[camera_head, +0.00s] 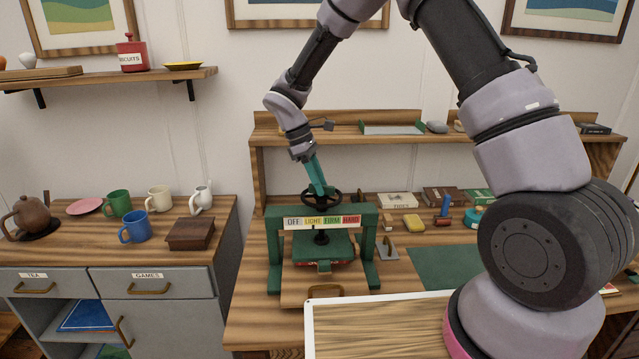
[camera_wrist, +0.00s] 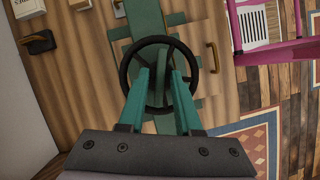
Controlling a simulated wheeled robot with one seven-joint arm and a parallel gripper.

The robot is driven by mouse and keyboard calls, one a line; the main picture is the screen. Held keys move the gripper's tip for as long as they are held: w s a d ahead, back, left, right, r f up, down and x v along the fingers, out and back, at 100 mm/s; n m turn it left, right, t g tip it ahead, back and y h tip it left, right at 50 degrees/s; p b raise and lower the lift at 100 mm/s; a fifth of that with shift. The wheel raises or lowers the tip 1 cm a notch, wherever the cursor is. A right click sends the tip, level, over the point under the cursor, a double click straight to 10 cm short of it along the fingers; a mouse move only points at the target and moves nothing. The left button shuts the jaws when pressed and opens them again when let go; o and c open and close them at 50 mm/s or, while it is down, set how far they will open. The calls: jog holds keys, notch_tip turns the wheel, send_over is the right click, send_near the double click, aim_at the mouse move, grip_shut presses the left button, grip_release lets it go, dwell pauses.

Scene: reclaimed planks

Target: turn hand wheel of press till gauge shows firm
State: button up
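The green press (camera_head: 372,240) stands on the wooden workbench. Its dark hand wheel (camera_head: 334,204) is on top, above a strip gauge (camera_head: 322,222) marked OFF, LIGHT, FIRM and HARD. I cannot make out a pointer on the strip. Under the wheel, a dark screw runs down to a green plate (camera_head: 342,250). My gripper (camera_head: 320,192) comes down on the wheel from above. In the wrist view, the gripper's two teal fingers (camera_wrist: 161,78) stand apart inside the wheel rim (camera_wrist: 215,72), on either side of its middle. Whether the fingertips touch the wheel is hidden.
A white-edged tray (camera_head: 309,325) is at the front. A green mat (camera_head: 440,264), a yellow block (camera_head: 414,222) and a grey metal tool (camera_head: 388,250) lie right of the press. A shelf (camera_head: 345,131) runs behind. A grey cabinet (camera_head: 170,310) with mugs stands left.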

grip_shut()
jog(key=shift+m, duration=0.3)
jog(key=m+g, duration=0.1)
jog(key=m, duration=0.3)
jog(key=shift+w+d+g+y, duration=0.1)
jog(key=shift+w+g+y, duration=0.05)
jog(key=shift+g+y, duration=0.25)
jog(key=m, duration=0.2)
jog(key=m+y, duration=0.1)
jog(key=m, duration=0.2)
jog(key=shift+w+d+g+y, duration=0.1)
jog(key=shift+g+y, duration=0.2)
jog(key=shift+g, duration=0.1)
jog(key=shift+m, duration=0.3)
jog(key=shift+o, duration=1.8)
grip_release()
